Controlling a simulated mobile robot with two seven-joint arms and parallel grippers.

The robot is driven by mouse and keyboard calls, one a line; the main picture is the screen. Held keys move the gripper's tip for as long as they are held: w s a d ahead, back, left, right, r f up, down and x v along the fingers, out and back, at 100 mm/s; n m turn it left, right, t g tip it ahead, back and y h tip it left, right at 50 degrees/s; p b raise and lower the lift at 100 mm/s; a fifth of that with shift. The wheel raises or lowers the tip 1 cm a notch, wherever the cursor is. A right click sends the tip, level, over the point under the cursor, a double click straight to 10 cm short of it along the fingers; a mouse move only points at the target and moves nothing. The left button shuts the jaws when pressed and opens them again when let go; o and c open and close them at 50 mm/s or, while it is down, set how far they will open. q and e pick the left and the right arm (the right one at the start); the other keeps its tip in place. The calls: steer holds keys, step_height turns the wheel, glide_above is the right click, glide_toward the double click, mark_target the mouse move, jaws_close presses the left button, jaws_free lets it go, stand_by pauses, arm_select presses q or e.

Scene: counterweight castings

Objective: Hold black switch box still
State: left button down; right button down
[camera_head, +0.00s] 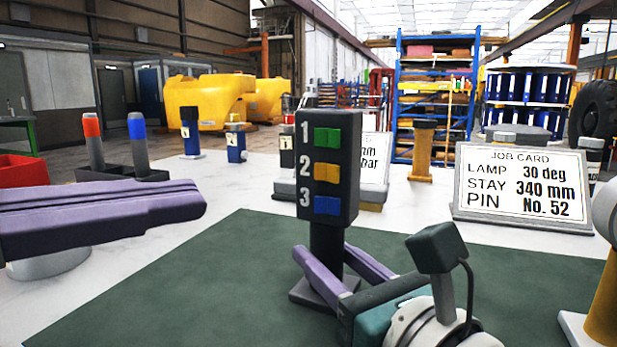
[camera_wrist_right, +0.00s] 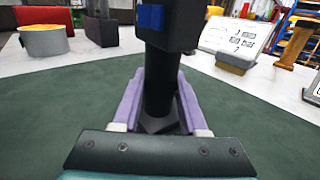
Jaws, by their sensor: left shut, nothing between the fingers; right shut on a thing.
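The black switch box (camera_head: 327,168) stands upright on a dark post (camera_head: 326,240) with a square foot on the green mat. Its face has green, orange and blue switches numbered 1, 2 and 3. My right gripper (camera_head: 325,252) has its purple fingers on either side of the post, below the box, and is shut on it. In the right wrist view the post (camera_wrist_right: 158,85) stands between the two fingers, and only the lower part of the box (camera_wrist_right: 165,22) shows. My left gripper (camera_head: 195,203) is shut and empty, left of the box and apart from it.
A job card (camera_head: 525,185) stands at the right, and another sign (camera_head: 375,160) is partly hidden behind the box. Red-topped and blue-topped posts (camera_head: 138,150) and a red bin (camera_head: 22,172) are at the left. The green mat (camera_head: 190,275) is clear left of the box.

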arm_select(q)
steer(key=r+m+g, duration=0.1)
steer(key=m, duration=0.3)
steer(key=s+a+r+m+g, duration=0.1)
steer(key=m, duration=0.4)
steer(key=a+r+m+g, duration=0.1)
steer(key=m, duration=0.4)
steer(key=shift+s, duration=0.25)
steer(key=shift+w, duration=0.15)
glide_toward(332, 178)
steer(key=x, duration=0.6)
steer(key=shift+w+d+f, duration=0.1)
steer(key=shift+w, duration=0.1)
steer(key=shift+d, duration=0.1)
